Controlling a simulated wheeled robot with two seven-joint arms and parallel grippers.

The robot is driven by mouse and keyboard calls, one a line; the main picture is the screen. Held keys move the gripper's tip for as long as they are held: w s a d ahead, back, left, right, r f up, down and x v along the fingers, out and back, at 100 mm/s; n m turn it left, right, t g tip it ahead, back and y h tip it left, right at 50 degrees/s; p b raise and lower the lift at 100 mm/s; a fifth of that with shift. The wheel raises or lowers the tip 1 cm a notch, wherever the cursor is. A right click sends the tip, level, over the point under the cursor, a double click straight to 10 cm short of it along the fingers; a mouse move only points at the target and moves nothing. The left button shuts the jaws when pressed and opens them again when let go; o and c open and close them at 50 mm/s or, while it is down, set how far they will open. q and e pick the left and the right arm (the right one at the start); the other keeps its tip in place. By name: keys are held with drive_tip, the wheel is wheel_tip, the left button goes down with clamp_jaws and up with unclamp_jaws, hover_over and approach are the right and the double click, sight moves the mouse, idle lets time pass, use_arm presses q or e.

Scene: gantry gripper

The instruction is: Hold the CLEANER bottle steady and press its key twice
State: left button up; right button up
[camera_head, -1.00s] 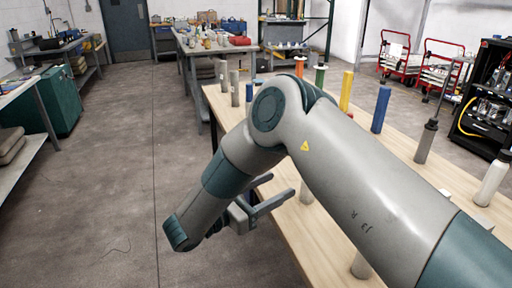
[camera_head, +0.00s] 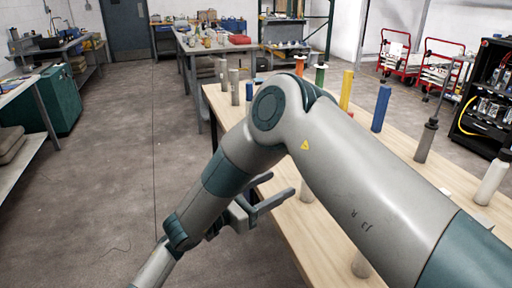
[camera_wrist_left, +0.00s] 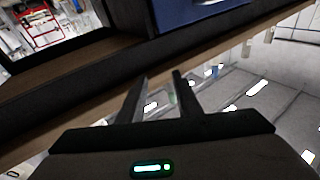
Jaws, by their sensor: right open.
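A white bottle (camera_head: 491,180) with a dark cap stands at the right end of the wooden table. A grey bottle (camera_head: 425,143) with a dark top stands behind it. No label is readable, so I cannot tell which is the CLEANER bottle, and no key shows clearly. My right gripper (camera_head: 262,207) is open and empty at the table's near left edge, partly behind my arm. My left gripper (camera_wrist_left: 161,77) shows only in the left wrist view; its two fingers are apart with nothing between them.
The wooden table (camera_head: 318,230) also carries a blue cylinder (camera_head: 381,108), a yellow cylinder (camera_head: 346,90) and several grey ones. My right arm hides much of its middle. Open floor lies to the left. A dark shelf rack (camera_head: 490,95) stands at the right.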

use_arm(q)
drive_tip(key=s+d+r+m+g+h, duration=0.1)
drive_tip(key=s+d+r+m+g, duration=0.1)
drive_tip(key=r+g, duration=0.4)
drive_tip(key=s+d+r+m+g+h, duration=0.1)
drive_tip(key=d+r+m+g, duration=0.3)
drive_tip(key=r, duration=0.6)
drive_tip(key=s+d+r+m+g, duration=0.3)
drive_tip(key=r+m+g, duration=0.3)
drive_tip(key=r+g, duration=0.1)
drive_tip(key=shift+s+d+r+m+g+h, duration=0.2)
drive_tip(key=shift+r+m+g+h, duration=0.2)
drive_tip(key=shift+r, duration=0.25)
use_arm(e)
drive_tip(key=shift+w+d, duration=0.1)
drive_tip(key=x, duration=1.7)
drive_tip(key=c, duration=1.3)
use_arm(q)
clamp_jaws()
use_arm(e)
drive_tip(key=shift+c, duration=0.3)
